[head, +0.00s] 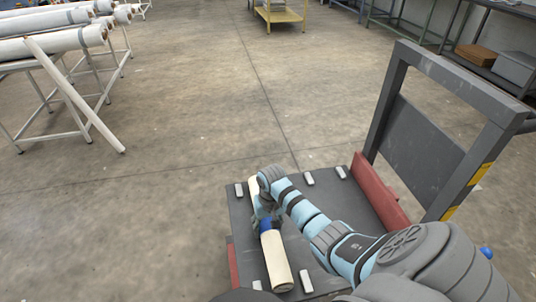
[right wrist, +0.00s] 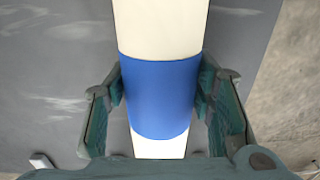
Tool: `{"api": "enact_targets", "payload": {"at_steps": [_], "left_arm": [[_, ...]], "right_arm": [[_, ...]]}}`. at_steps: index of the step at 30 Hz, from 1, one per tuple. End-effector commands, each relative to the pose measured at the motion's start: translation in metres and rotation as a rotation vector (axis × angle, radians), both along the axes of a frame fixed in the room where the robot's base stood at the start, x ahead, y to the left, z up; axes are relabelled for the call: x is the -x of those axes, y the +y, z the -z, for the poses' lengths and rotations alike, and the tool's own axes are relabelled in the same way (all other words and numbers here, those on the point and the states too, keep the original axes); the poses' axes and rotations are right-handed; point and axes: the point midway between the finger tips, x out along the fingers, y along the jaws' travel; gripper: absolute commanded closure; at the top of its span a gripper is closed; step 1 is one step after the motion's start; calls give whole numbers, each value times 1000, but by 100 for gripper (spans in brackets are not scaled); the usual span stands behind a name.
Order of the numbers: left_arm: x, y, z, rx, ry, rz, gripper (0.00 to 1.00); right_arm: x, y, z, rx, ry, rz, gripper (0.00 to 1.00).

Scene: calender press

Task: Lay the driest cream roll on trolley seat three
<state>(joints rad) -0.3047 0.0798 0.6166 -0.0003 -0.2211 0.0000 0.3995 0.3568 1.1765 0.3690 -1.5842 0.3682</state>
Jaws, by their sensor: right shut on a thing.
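A cream roll (head: 276,262) with a blue band (head: 266,225) lies lengthwise along the left part of the dark trolley deck (head: 330,208). Its ends lie between small white blocks on the deck. My right gripper (head: 265,212) is shut around the roll at its band. In the right wrist view the fingers (right wrist: 161,95) press both sides of the blue band (right wrist: 160,97), with cream roll (right wrist: 160,28) above and below it. I cannot tell whether the roll bears fully on the deck. No seat numbers are readable. My left gripper is out of view.
White blocks (head: 308,178) (head: 306,281) stand along the deck's far and near edges. A red board (head: 380,195) and a grey upright frame (head: 430,140) bound the right side. Several white rolls (head: 50,45) rest on a rack at upper left. The floor between is clear.

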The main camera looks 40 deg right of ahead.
Motion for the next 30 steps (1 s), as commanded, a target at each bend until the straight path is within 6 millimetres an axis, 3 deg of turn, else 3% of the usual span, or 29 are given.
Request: {"api": "enact_targets", "payload": {"at_steps": [7,8,12,22,26,30], "left_arm": [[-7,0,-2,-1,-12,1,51],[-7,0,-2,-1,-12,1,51],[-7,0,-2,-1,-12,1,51],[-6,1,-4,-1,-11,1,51],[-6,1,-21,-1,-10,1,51],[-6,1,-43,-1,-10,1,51]], "right_arm": [[0,0,1,1,-2,1,95],[0,0,1,1,0,1,50],[0,0,1,1,0,1,31],[0,-1,-4,2,-2,1,31],[0,-2,-31,3,-4,1,31],[0,-3,-73,2,-4,0,31]]}}
